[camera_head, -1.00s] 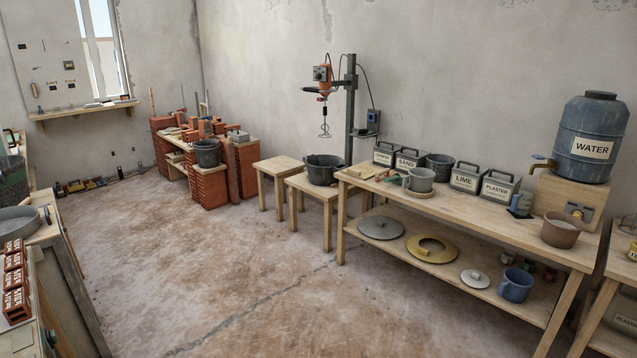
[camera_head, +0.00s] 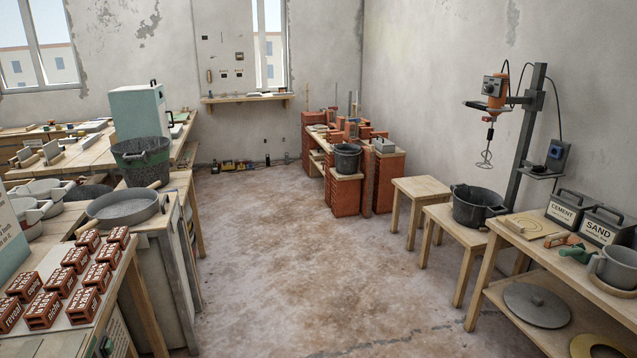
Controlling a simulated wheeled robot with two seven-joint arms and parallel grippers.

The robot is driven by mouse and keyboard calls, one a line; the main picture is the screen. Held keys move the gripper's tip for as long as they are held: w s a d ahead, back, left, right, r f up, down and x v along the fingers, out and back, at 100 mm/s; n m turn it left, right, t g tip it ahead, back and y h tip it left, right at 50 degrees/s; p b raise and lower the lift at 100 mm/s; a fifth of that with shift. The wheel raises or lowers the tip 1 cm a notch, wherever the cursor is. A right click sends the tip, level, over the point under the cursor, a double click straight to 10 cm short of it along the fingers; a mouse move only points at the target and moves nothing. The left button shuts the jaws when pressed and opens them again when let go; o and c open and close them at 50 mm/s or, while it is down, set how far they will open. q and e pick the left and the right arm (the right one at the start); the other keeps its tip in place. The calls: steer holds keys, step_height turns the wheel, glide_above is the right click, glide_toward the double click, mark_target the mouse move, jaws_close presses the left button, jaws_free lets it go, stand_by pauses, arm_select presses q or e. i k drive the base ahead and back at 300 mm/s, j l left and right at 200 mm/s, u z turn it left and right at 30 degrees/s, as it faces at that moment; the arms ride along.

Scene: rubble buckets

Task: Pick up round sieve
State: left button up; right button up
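The round sieve (camera_head: 123,207) is a shallow grey round pan with a mesh-like floor. It rests on a wooden-topped cabinet (camera_head: 170,228) at the left of the head view, with its rim facing up. Neither of my grippers shows in the head view, and nothing is touching the sieve from my side.
Several red bricks (camera_head: 84,278) cover the near left table. A dark bucket (camera_head: 142,163) stands behind the sieve. On the right are stools (camera_head: 421,190), a black bucket (camera_head: 474,206) and a workbench (camera_head: 535,245). The middle floor (camera_head: 290,270) is clear.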

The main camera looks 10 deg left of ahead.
mark_target(129, 207)
steer(key=i+j+u, duration=0.2)
steer(key=i+u, duration=0.15)
steer(key=i, duration=0.15)
steer(key=i+u, duration=0.3)
steer(key=i, duration=0.25)
steer(key=i+l+u, duration=0.1)
steer(key=i+u, duration=0.25)
steer(key=i, duration=0.15)
steer(key=i+u, duration=0.45)
steer(key=i+l+u, duration=0.25)
steer(key=i+u, duration=0.2)
steer(key=i, duration=0.2)
steer(key=i+u, duration=0.3)
steer(key=u, duration=0.15)
steer(key=i+l+u, duration=0.1)
steer(key=i+u, duration=0.3)
steer(key=i+l+u, duration=0.2)
steer(key=u, duration=0.25)
steer(key=i+l+u, duration=0.2)
steer(key=u, duration=0.2)
